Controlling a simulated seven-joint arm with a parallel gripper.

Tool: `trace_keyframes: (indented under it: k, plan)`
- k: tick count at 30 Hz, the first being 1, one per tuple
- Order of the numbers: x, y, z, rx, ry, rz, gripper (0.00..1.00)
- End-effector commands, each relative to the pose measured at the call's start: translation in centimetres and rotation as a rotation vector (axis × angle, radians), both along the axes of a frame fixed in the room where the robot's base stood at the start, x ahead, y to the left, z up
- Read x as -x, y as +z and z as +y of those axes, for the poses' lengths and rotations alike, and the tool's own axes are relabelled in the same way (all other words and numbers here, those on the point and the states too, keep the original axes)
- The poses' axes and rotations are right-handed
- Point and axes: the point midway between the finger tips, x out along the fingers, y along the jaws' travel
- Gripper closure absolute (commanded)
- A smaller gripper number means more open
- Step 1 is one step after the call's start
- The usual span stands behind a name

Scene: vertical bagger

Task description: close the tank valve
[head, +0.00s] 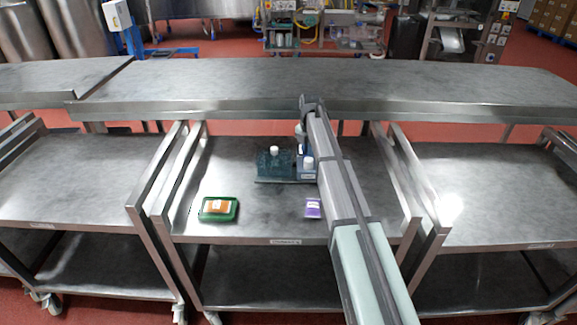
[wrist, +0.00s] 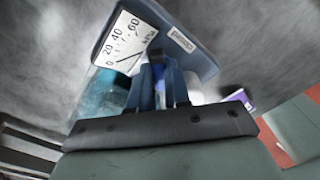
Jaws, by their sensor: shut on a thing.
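The tank (head: 270,164) is a dark teal, see-through box with a white cap, standing on the middle cart. A blue-grey unit (head: 306,172) stands right beside it, partly behind my arm. In the wrist view the unit's blue panel (wrist: 190,50) carries a white dial (wrist: 124,40) marked 0 to 60 kPa and a small label that seems to read "closed". My gripper (wrist: 158,85) is shut on a narrow blue part, which looks like the valve handle (wrist: 159,72), in front of the panel. The fingers hide most of the handle, so I cannot tell its angle.
A green tray (head: 232,213) with an orange packet (head: 217,206) lies at the cart's front left. A purple packet (head: 313,208) lies near my arm. Raised rails edge the cart. A long steel table (head: 230,82) runs behind. The cart top between tray and purple packet is clear.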

Motion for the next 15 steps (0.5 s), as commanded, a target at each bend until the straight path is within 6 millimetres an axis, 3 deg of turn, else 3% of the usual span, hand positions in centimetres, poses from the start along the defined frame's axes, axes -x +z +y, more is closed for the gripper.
trace_keyframes:
  k: [15]
  plan:
    - [-0.07, 0.05, 0.37, -0.007, -0.304, -0.001, 1.0]
